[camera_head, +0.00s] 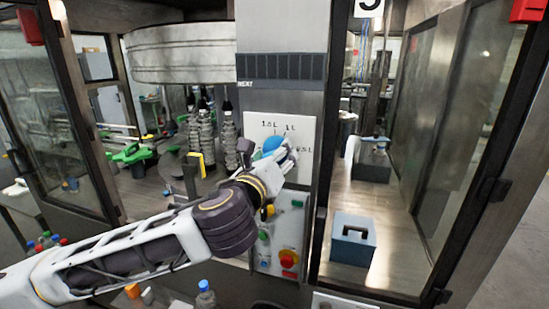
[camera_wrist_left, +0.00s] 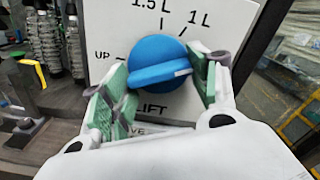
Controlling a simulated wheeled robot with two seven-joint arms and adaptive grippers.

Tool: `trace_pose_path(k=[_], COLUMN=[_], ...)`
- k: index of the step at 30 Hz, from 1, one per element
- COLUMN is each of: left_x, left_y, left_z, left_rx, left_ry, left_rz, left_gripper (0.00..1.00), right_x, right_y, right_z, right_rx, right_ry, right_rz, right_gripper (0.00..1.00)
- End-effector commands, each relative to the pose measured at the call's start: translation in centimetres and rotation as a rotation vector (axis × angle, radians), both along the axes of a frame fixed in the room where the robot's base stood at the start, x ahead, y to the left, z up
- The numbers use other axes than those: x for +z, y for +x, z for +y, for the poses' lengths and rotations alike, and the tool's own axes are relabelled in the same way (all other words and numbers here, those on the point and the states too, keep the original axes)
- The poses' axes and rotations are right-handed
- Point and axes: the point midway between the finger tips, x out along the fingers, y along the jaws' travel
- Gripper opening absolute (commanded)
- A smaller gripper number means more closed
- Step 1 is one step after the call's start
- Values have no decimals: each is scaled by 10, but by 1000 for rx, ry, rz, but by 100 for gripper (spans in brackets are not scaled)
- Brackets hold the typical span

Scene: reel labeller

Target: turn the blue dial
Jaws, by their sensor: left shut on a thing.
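The blue dial (camera_head: 271,145) sits on a white panel (camera_head: 262,124) on the machine's grey column. In the left wrist view the dial (camera_wrist_left: 158,62) is round with a raised grip bar, and a pale mark on the bar is at its right end. Labels read 1.5 L and 1 L above, UP at left and LIFT below. My left gripper (camera_head: 284,152) is at the dial, its green-padded fingers (camera_wrist_left: 163,88) on either side of it, shut on it. The fingers hide part of the dial's right side in the head view. My right gripper is not in view.
Below the dial is a button panel with a red knob (camera_head: 289,258) on yellow. A blue-grey box (camera_head: 353,239) stands in the bay at right, behind a dark frame. Dark-capped bottles (camera_head: 226,130) stand left of the column. Glass doors flank both sides.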

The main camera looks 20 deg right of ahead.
Motion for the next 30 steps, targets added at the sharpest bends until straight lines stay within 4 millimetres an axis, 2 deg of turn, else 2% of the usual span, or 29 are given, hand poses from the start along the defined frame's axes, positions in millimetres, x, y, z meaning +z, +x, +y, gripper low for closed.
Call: trace_pose_path(k=[12, 30], left_x=[-4, -5], left_y=[1, 0], left_z=[1, 1], left_rx=[-1, -3], left_ry=[245, 297], left_rz=[-158, -190], left_gripper=[36, 36], right_x=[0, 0], right_y=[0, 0], right_z=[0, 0], right_rx=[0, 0], right_ry=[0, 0], right_rz=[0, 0], right_gripper=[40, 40])
